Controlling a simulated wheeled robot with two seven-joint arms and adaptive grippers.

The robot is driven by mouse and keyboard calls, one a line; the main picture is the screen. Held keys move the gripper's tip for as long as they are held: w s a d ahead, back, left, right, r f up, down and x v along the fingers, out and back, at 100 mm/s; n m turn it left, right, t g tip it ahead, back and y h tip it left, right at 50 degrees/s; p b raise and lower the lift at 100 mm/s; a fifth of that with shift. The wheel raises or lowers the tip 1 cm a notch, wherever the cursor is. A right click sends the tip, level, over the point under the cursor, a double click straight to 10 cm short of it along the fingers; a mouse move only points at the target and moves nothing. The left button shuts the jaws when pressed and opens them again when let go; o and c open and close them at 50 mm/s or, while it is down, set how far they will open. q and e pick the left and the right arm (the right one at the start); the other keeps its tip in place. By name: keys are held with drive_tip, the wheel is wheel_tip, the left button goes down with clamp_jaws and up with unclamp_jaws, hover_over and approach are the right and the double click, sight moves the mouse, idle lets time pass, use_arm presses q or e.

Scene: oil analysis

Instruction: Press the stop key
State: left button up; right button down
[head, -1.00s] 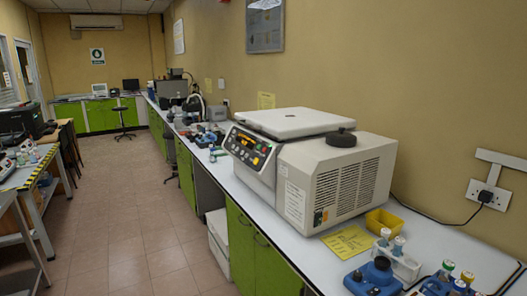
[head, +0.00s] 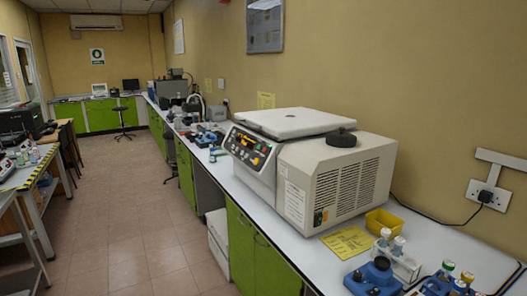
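A large beige benchtop machine, which looks like a centrifuge (head: 335,186), stands on the white counter at centre right. Its flat lid is down. Its control panel (head: 247,147) faces left toward the aisle, with a lit display and several coloured keys. The keys are too small for me to tell which one is the stop key. Neither of my grippers is in the head view.
The white counter (head: 450,240) runs along the right wall over green cabinets. A yellow tray (head: 383,221), a yellow sheet (head: 348,242) and a blue device (head: 372,278) lie near the machine. The tiled aisle (head: 135,215) is clear. Tables stand at left.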

idle(0.8)
use_arm(q)
drive_tip(key=s+a+r+p, duration=0.1)
drive_tip(key=s+r+p, duration=0.2)
drive_tip(key=s+p, duration=0.9)
drive_tip(key=p, duration=0.5)
drive_tip(key=shift+a+m+t, duration=0.3)
drive_tip(key=shift+m+t, duration=0.1)
use_arm(e)
drive_tip(key=s+d+r, duration=0.1)
drive_tip(key=s+r, duration=0.2)
drive_tip(key=s, duration=0.9)
drive_tip(key=shift+d+n+t, duration=0.3)
drive_tip(key=shift+n+t, duration=0.1)
use_arm(q)
drive_tip(key=shift+f, duration=0.1)
use_arm(e)
drive_tip(key=shift+f, duration=0.1)
